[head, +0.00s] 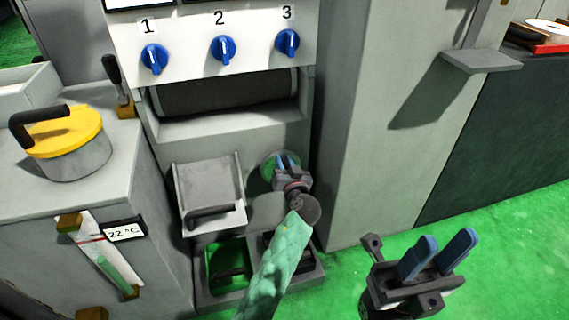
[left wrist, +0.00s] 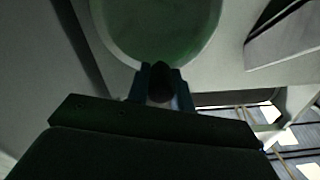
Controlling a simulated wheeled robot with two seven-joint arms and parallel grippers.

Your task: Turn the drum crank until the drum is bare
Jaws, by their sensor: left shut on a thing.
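The drum (head: 225,95) is a dark grey cylinder lying in the recess under the numbered knobs. From here I cannot tell whether anything covers its surface. The drum crank (head: 267,168) shows as a green disc on the machine's lower front, partly hidden by my left gripper (head: 287,163). In the left wrist view the green disc (left wrist: 155,25) fills the top. There my left gripper's blue fingers are shut on the dark crank handle (left wrist: 160,80). My right gripper (head: 448,250) is open and empty above the green floor, apart from the machine.
Three blue knobs (head: 223,50) sit above the drum. A grey tray (head: 207,190) with a dark handle juts out below. A yellow-lidded pot (head: 68,145) stands on the left counter. A grey column (head: 370,130) rises right of the crank. The floor (head: 500,240) at right is clear.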

